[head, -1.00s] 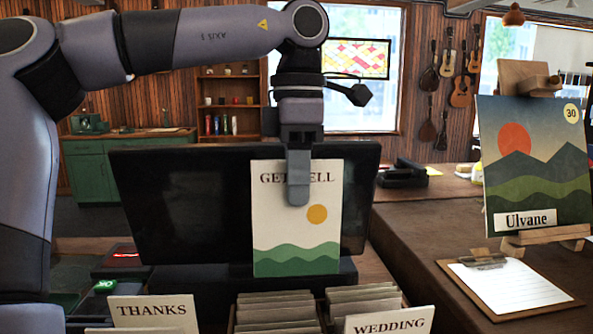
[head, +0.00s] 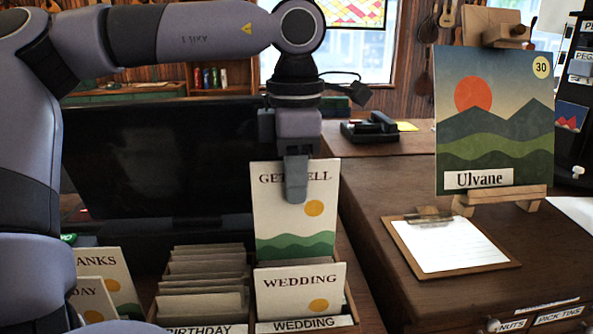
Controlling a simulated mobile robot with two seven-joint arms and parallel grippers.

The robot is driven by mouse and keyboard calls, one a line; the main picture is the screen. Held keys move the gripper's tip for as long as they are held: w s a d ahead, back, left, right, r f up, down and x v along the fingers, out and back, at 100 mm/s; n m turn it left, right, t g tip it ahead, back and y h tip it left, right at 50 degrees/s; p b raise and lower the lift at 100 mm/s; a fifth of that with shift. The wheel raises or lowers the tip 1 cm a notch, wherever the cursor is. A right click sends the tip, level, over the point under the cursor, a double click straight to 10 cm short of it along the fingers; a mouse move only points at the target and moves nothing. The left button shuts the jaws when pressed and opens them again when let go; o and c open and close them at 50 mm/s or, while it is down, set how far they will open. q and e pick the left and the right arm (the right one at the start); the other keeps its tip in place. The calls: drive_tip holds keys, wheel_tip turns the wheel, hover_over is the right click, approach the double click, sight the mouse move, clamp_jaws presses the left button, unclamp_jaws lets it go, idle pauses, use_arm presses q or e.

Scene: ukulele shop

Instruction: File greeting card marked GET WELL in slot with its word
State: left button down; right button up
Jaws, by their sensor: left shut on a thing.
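The GET WELL card (head: 272,222), cream with a yellow sun and green hills, is upright in my left gripper (head: 296,185), which is shut on its upper part. One finger covers the middle of its words. A wooden card box (head: 352,306) is below, with a left section labelled BIRTHDAY (head: 206,330) and a right section labelled WEDDING (head: 298,324). The left section holds several plain cards (head: 205,275). A WEDDING card (head: 298,290) stands at the right section and hides the lower edge of the GET WELL card. No GET WELL slot label is visible. My right gripper is out of view.
A dark monitor (head: 160,160) stands behind the box. More cards, one reading THANKS (head: 105,270), stand at left, partly behind my arm. At right are a clipboard (head: 455,245) and an easel with an Ulvane picture (head: 490,120).

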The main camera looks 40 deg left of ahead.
sight(295, 257)
use_arm(q)
drive_tip(key=shift+f+b, duration=3.45)
drive_tip(key=shift+f, duration=1.85)
drive_tip(key=c, duration=1.1)
unclamp_jaws()
drive_tip(key=shift+c, duration=0.2)
wheel_tip(295, 257, up, 7)
drive_tip(key=shift+r, duration=0.1)
drive_tip(key=shift+s, duration=0.1)
